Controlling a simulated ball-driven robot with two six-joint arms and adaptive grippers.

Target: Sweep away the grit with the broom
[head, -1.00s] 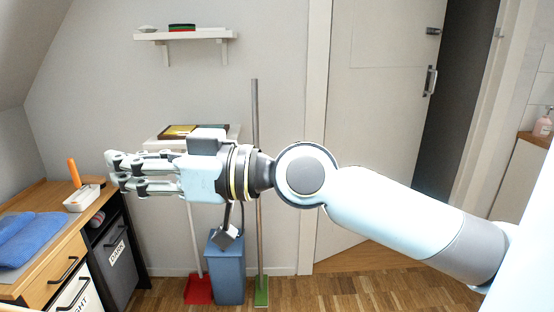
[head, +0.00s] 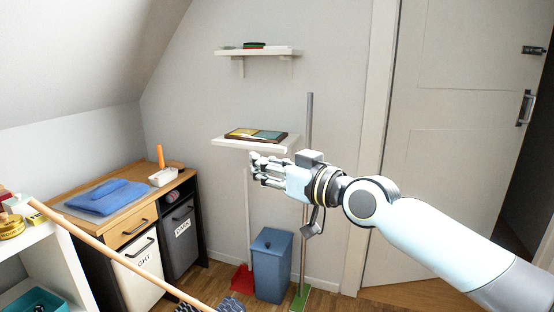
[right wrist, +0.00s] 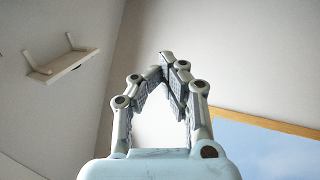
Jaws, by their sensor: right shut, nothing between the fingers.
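A tall grey pole (head: 309,120) with a flat green foot (head: 299,299) stands upright against the back wall; it looks like the broom. A red dustpan-like piece (head: 242,279) with a long white stick stands to its left. My right gripper (head: 256,169) is in front of the wall, left of the grey pole, and my wrist hides part of the pole. The gripper is shut and empty; its fingertips (right wrist: 167,68) come together in the right wrist view. I see no grit. My left gripper is out of view.
A blue bin (head: 271,265) stands between the red piece and the pole. A wooden stick (head: 120,254) slants across the lower left, beside a white shelf (head: 58,255). A cabinet with laundry compartments (head: 140,228) and a wall shelf (head: 240,145) stand behind.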

